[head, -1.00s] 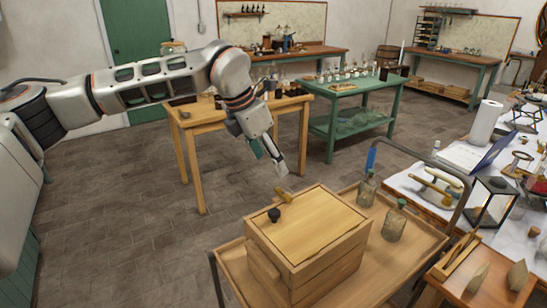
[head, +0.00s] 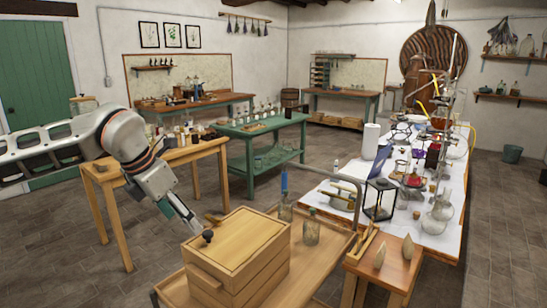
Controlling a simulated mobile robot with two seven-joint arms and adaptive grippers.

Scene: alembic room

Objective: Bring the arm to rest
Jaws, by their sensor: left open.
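My left arm comes in from the left, and my left gripper (head: 192,224) points down and to the right. It is open and looks empty. Its fingertips are close to the dark knob (head: 208,236) on the lid of a wooden box (head: 237,250); I cannot tell whether they touch it. The box is closed and stands on a wooden trolley (head: 313,268). A small brass-coloured piece (head: 212,218) is at the lid's far left edge. My right gripper does not show.
Two glass bottles (head: 311,229) stand on the trolley right of the box. A long white-topped table (head: 436,232) with glassware and a lantern (head: 380,199) is at the right. A wooden table (head: 105,176) stands behind my arm. Floor at the far right is open.

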